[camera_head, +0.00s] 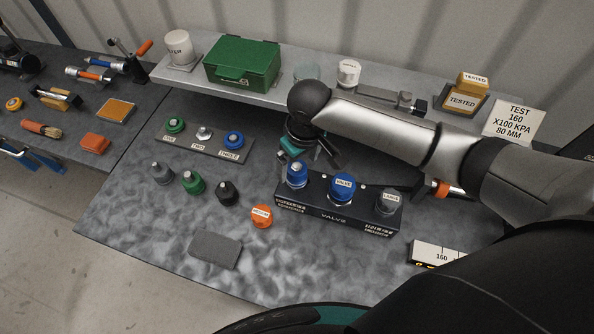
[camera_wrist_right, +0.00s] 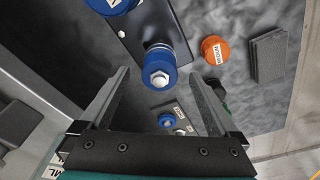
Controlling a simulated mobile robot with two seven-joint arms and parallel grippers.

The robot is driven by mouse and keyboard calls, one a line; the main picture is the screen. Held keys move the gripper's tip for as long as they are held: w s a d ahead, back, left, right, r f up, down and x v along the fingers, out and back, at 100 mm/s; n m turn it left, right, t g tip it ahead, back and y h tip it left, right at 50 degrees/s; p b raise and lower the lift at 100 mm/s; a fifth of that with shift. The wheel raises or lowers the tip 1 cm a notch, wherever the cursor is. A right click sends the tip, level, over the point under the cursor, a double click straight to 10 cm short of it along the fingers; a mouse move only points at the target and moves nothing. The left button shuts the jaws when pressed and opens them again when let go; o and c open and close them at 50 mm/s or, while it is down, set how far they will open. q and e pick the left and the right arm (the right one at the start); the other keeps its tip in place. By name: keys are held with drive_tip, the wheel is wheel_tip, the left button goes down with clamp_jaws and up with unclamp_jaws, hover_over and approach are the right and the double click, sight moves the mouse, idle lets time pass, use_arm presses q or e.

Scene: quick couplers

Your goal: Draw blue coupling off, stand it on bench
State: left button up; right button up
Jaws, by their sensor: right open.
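The blue coupling (camera_head: 297,175) sits upright on the left end of the black valve block (camera_head: 338,219), with a metal tip on top. My right gripper (camera_head: 312,150) is behind and just above it, partly hidden by its own wrist. In the right wrist view the blue coupling (camera_wrist_right: 159,68) lies just beyond and between the open fingertips (camera_wrist_right: 160,72), with space on both sides. The gripper holds nothing. The grey bench (camera_head: 150,232) has bare room at the front left. My left gripper is out of view.
A blue valve knob (camera_head: 342,187) and a grey coupling (camera_head: 388,202) share the block.

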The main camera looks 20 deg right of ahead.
sight(298, 168)
drive_tip(key=shift+w+a+f+b, duration=0.1)
drive_tip(key=shift+w+f+b, duration=0.05)
drive_tip(key=shift+f, duration=1.1)
drive_tip(key=shift+w+f+b, duration=0.15)
drive_tip(key=shift+f, duration=1.1)
drive_tip(key=shift+c, duration=0.3)
clamp_jaws()
